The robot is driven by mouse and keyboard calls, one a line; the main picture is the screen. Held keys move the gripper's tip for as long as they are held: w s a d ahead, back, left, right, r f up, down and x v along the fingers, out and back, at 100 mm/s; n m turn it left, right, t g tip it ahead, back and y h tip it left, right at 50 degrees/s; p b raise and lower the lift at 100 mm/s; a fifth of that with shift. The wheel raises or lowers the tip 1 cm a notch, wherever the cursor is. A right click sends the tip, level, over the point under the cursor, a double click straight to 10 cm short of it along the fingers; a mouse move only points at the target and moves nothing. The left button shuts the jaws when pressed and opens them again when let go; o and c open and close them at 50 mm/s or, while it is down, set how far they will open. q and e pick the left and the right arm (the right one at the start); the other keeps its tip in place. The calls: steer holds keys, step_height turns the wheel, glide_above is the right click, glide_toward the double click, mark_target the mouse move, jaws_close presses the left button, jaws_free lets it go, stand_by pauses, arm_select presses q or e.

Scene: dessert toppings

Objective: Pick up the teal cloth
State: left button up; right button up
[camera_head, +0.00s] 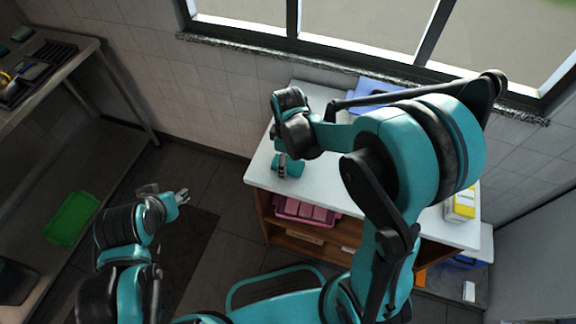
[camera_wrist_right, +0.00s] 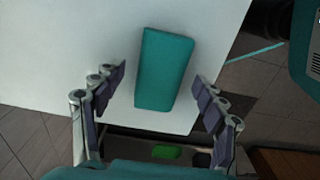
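The teal cloth (camera_wrist_right: 165,70) is a flat oblong block on the white tabletop, close to its edge, in the right wrist view. My right gripper (camera_wrist_right: 160,78) is open, with one finger on each side of the cloth and a gap on both sides. No contact shows. In the head view my right gripper (camera_head: 283,171) is low over the table's left end, where its own teal parts make the cloth hard to pick out. My left gripper (camera_head: 184,197) is over the dark floor, away from the table; its finger opening is too small to judge.
The white-topped table (camera_head: 330,190) has shelves below holding a pink container (camera_head: 306,212). A blue item (camera_head: 378,88) lies at the back and a yellow-and-white box (camera_head: 461,205) at the right. A metal rack with a green tray (camera_head: 72,218) stands at the left.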

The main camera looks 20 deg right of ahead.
mark_target(292, 166)
steer(key=c, duration=1)
steer(key=shift+r+p, duration=0.35)
steer(key=shift+r, duration=0.25)
steer(key=r, duration=0.1)
steer(key=r+p, duration=0.1)
steer(key=s+r+p, duration=0.1)
steer(key=r, duration=0.1)
steer(key=shift+d, duration=0.4)
steer(key=s+d+r+p, duration=0.3)
steer(key=s+d+r, duration=0.2)
steer(key=s, duration=0.3)
steer(key=shift+d+r, duration=0.4)
steer(key=shift+d, duration=0.3)
steer(key=shift+s, duration=0.1)
